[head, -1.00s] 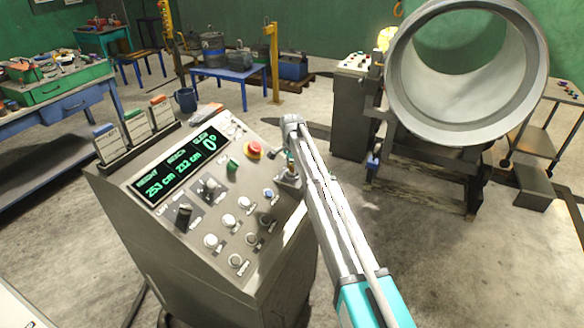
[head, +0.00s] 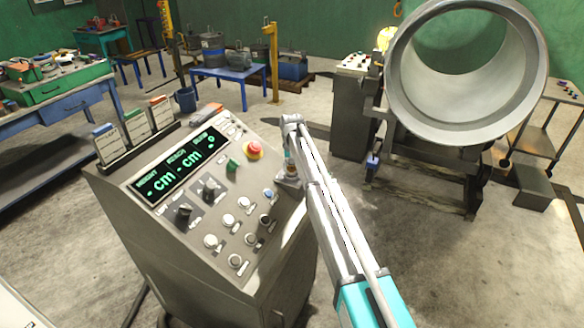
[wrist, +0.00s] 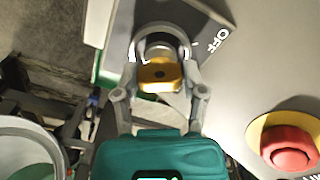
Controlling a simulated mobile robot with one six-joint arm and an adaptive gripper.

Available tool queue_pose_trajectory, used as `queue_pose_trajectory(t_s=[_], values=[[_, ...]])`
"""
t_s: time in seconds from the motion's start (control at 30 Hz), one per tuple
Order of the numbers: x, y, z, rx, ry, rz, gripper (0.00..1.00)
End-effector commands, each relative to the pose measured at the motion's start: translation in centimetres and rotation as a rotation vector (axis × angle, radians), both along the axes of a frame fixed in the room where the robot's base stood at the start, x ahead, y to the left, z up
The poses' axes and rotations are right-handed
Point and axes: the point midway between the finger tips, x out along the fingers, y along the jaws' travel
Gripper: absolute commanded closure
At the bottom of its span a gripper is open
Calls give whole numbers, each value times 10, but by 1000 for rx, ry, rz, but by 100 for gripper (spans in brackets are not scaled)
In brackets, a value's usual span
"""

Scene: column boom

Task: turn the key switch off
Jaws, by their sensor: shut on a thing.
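The key switch shows in the wrist view as a round dark collar with a yellow key (wrist: 160,76) in front of it. My gripper (wrist: 160,52) is shut on the key, one finger on each side. The word OFF is printed on the panel to the right of the switch. In the head view my gripper (head: 291,172) is at the right edge of the console (head: 150,240), and the arm and gripper largely hide the switch. The console display (head: 178,168) shows dashes in place of numbers.
A red emergency button (wrist: 290,148) is close to the right of my gripper; it also shows in the head view (head: 253,148). Several knobs and a green button (head: 232,165) are on the panel. A large metal pipe (head: 465,70) stands at the back right.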

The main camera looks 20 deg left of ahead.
Motion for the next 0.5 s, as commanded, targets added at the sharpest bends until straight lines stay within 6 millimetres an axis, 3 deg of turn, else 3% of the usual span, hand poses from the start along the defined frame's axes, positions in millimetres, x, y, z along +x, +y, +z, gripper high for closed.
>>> queue_pose_trajectory(t_s=[0.5], values=[[-1,-1,0,-1,3,199,93]])
